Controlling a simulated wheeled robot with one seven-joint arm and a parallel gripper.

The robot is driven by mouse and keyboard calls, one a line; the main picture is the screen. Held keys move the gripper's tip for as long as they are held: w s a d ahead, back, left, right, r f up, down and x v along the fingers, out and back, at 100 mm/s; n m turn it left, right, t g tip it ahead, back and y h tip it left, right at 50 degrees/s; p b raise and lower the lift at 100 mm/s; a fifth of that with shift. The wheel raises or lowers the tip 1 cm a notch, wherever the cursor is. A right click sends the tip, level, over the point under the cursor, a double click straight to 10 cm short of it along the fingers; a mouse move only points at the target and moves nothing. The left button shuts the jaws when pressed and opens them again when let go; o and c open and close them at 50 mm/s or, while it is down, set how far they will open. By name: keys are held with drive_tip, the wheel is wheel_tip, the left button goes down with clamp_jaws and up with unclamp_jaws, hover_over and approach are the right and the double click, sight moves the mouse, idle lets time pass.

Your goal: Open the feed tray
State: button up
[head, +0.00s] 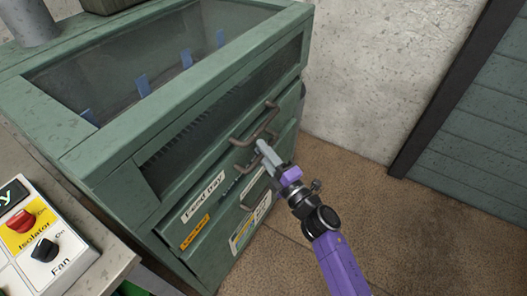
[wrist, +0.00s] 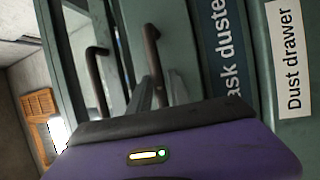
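The feed tray (head: 222,171) is a green drawer front below the side window of the green machine, with a white "Feed tray" label (head: 203,197). It looks closed, flush with the machine. My gripper (head: 262,150) is at the front of the machine, close to the dark bar handles. In the wrist view, my gripper (wrist: 159,90) has its two grey fingers apart, with a dark handle (wrist: 152,50) running down between them. I cannot tell whether they touch it. Another dark handle (wrist: 97,75) is to its left; the upper handle also shows in the head view (head: 262,122).
A "Dust drawer" label (wrist: 294,58) and a blue "ask duste" label (wrist: 228,50) are on panels beside the handles. A control box (head: 45,240) with Isolator and Fan knobs stands at the left. Brown floor (head: 400,235) is clear at right, before a grey wall.

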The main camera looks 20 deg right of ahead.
drive_tip(key=shift+c, duration=0.4)
clamp_jaws()
idle(0.9)
